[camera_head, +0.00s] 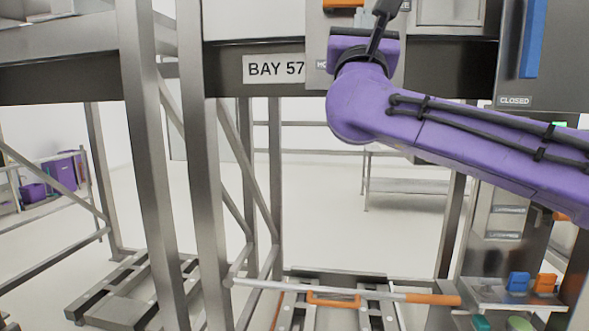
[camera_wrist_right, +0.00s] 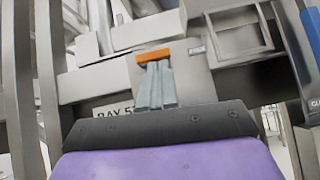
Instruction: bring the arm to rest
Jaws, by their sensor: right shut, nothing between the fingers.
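My right arm (camera_head: 440,130) is purple and comes in from the right edge of the head view, reaching up and left across the rack. My right gripper (camera_head: 385,8) is at the top of that view, raised in front of a grey panel. In the right wrist view its grey fingers (camera_wrist_right: 156,86) are together with nothing between them. An orange handle (camera_wrist_right: 167,56) on the panel shows just past the fingertips; I cannot tell whether they touch it. My left gripper is not in view.
A metal rack post (camera_head: 205,180) stands left of the "BAY 57" sign (camera_head: 275,69). A blue handle (camera_head: 534,38) is at upper right above a "CLOSED" label. A bar with an orange end (camera_head: 432,299) lies low in front. Purple bins (camera_head: 62,172) sit far left.

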